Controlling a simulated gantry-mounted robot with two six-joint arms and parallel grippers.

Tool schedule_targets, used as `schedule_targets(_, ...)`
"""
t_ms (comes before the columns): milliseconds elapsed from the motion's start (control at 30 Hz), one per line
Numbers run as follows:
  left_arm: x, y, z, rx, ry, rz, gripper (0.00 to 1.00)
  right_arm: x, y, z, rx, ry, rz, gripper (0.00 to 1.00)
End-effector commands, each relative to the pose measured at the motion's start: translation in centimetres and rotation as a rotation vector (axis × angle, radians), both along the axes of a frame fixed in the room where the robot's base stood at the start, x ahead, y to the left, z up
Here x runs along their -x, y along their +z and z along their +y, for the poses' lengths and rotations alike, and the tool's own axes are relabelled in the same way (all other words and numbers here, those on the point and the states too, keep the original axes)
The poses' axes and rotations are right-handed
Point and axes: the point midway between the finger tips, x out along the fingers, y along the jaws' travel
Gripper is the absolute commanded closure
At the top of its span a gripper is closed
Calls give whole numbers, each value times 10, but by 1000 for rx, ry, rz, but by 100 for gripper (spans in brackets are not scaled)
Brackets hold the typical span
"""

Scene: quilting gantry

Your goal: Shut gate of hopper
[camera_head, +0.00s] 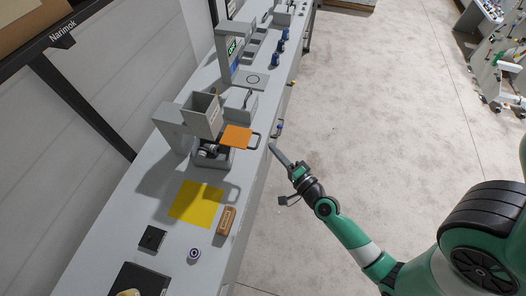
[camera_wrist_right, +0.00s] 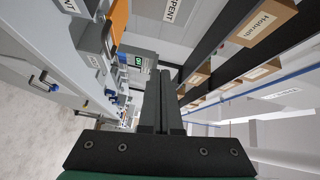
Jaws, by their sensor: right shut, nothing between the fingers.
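The grey hopper (camera_head: 203,116) stands on the bench, mounted on a grey stand. Its orange gate plate (camera_head: 237,137) sticks out to the right from below the hopper, so the gate looks pulled out. A dark loop handle (camera_head: 256,142) is at the plate's right end. My right gripper (camera_head: 272,148) is shut and empty, just right of the handle and seemingly apart from it. In the right wrist view, its shut fingers (camera_wrist_right: 162,78) point ahead, with the orange plate (camera_wrist_right: 119,18) at upper left. My left gripper is not in view.
A yellow sheet (camera_head: 197,203), a brown block (camera_head: 226,220), a small round item (camera_head: 194,254) and a black pad (camera_head: 152,238) lie on the bench nearer me. A grey device with a display (camera_head: 234,48) stands beyond the hopper.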

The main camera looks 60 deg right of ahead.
Motion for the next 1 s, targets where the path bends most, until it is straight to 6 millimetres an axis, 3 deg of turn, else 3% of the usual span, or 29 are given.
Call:
schedule_targets(33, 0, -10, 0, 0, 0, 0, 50, 27, -37, -2, -35, -40, 62, 100)
schedule_targets(100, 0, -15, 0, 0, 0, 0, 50, 51, -61, -3, -63, -80, 109, 100)
schedule_targets(200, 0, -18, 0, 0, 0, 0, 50, 66, -73, -7, -77, -113, 130, 100)
schedule_targets(367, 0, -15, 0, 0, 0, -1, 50, 63, -69, -10, -73, -114, 127, 100)
schedule_targets(567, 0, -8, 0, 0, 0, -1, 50, 42, -69, -23, -72, -113, 123, 100)
schedule_targets(900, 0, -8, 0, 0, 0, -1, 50, -18, -83, -64, -71, -112, 124, 100)
schedule_targets(1000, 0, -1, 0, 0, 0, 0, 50, -36, -85, -61, -72, -106, 127, 100)
